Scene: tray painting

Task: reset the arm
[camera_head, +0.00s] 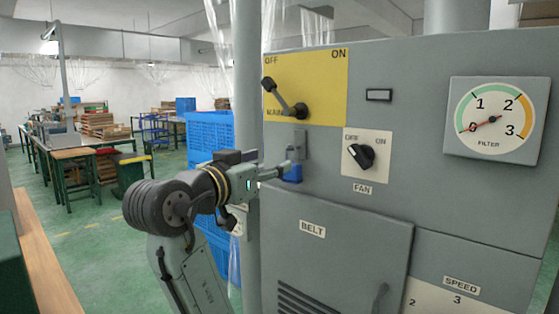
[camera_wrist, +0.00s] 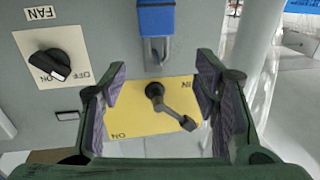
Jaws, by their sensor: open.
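My gripper (camera_head: 287,168) reaches the grey machine's front from the left, at the blue padlock (camera_head: 293,174). In the wrist view, which is turned upside down, my gripper (camera_wrist: 163,82) has its two fingers spread wide with nothing between them touching. The blue padlock (camera_wrist: 157,18) shows at the top of the wrist view, its shackle below it, apart from both fingers. The MAIN switch lever (camera_head: 282,95) on the yellow plate (camera_head: 325,75) leans up-left toward OFF. The lever also shows in the wrist view (camera_wrist: 178,117), beyond the open fingers.
The FAN knob (camera_head: 362,156) is right of the padlock. A filter gauge (camera_head: 495,120) reads near 0. The BELT door (camera_head: 345,240) is below. Blue crates (camera_head: 210,130) stand behind my arm at left. Worktables (camera_head: 90,148) stand farther back, with open green floor between.

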